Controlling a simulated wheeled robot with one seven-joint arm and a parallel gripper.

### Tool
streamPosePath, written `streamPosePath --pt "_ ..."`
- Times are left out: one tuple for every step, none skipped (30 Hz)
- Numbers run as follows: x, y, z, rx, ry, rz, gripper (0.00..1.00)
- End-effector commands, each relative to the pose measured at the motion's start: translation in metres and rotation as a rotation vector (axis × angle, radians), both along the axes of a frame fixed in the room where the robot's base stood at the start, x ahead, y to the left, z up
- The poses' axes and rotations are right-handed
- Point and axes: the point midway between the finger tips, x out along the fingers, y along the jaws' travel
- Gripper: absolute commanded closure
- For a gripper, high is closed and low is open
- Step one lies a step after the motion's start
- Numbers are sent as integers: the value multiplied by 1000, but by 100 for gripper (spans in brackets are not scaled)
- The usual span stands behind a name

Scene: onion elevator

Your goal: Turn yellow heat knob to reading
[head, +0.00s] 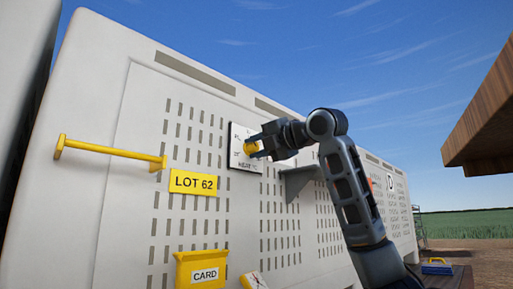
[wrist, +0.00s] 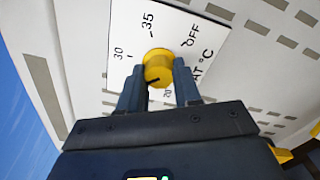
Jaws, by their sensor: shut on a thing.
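The yellow heat knob (wrist: 157,64) sits on a white dial plate (wrist: 205,48) on the pale wall. In the wrist view the plate shows 30, 35, OFF and part of a °C label; a small number below the knob, perhaps 20, is partly hidden. A dark mark shows on the knob's lower edge, on the side towards that number. My gripper (wrist: 158,72) is shut on the knob, one finger on each side. In the head view the knob (head: 251,148) and dial plate (head: 236,156) are partly covered by my gripper (head: 256,146).
A yellow bar handle (head: 110,152) and a LOT 62 sign (head: 194,182) are left of the dial. A yellow CARD holder (head: 201,270) is below. A grey bracket (head: 298,180) juts out to the right, close to my arm. A blue-and-yellow box (head: 436,267) lies far right.

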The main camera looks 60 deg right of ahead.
Motion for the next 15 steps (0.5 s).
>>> streamPosePath --pt "0 0 -3 -36 16 1 98" --pt "0 0 -3 -59 22 1 98" --pt "0 1 -3 -86 29 1 98" --pt "0 0 -3 -108 34 1 98" --pt "0 0 -3 -127 40 1 98" --pt "0 0 -3 -150 46 1 98" --pt "0 0 -4 -169 51 2 98" --pt "0 0 -4 -183 55 2 98" --pt "0 1 -4 -204 59 3 98" --pt "0 1 -4 -216 63 3 98" --pt "0 1 -4 -229 66 3 98" --pt "0 1 -4 -243 70 4 98" --pt "0 1 -4 -253 73 4 98" --pt "0 0 -4 -262 75 4 98" --pt "0 0 -4 -272 79 4 98"
